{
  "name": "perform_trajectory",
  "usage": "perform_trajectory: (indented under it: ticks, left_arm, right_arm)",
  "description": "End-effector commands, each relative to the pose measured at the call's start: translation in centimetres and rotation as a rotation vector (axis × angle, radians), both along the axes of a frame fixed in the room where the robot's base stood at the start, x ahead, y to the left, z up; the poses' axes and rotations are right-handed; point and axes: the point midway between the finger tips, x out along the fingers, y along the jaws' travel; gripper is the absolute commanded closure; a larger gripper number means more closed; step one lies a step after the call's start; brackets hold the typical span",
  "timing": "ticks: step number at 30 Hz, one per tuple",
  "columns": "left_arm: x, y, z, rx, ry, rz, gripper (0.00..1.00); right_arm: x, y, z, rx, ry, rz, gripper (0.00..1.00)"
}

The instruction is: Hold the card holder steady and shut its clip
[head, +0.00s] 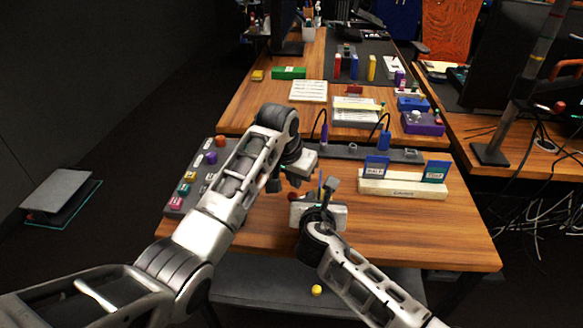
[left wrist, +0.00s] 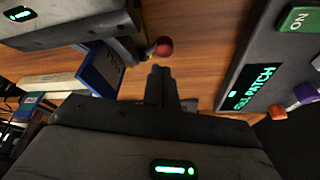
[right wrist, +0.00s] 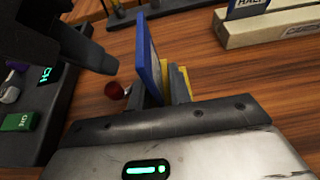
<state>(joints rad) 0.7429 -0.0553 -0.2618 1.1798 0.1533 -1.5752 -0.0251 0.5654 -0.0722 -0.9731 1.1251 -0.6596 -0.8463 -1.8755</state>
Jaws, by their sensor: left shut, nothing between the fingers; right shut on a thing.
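The card holder appears as an upright blue plate (right wrist: 149,60) with yellow parts behind it in the right wrist view. The clip's exact position is hard to tell.
A white block (head: 402,190) with two blue cards stands to the right. A dark panel (head: 200,178) with coloured knobs lies to the left. A grey rail (head: 350,152) with cables runs behind. The wooden table's front right (head: 430,235) is clear.

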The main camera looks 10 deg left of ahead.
Motion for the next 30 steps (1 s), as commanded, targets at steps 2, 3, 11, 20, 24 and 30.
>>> perform_trajectory:
  ticks: [2,3,11,20,24,30]
  left_arm:
    - [0.3,-0.1,-1.1,0.001,0.003,-0.001,1.0]
    - [0.5,-0.2,-1.4,0.001,0.001,-0.001,1.0]
    - [0.8,-0.3,-2.3,0.0,-0.001,-0.002,1.0]
    - [0.8,-0.3,-2.3,0.0,-0.001,0.003,1.0]
    - [0.7,-0.4,-2.3,-0.001,-0.001,0.028,1.0]
    - [0.6,-0.4,-2.3,-0.001,-0.001,0.062,1.0]
  right_arm:
    - [0.0,-0.1,-0.2,-0.002,0.004,-0.001,0.98]
    - [0.0,-0.1,-0.2,-0.002,0.004,-0.001,0.98]
    - [-0.1,-0.1,-0.2,-0.002,0.004,-0.001,0.98]
    - [-0.1,-0.1,-0.2,-0.002,0.004,-0.001,0.98]
    - [-0.1,-0.1,-0.2,-0.002,0.005,-0.001,0.98]
    - [-0.1,-0.1,-0.2,-0.002,0.005,-0.001,0.98]
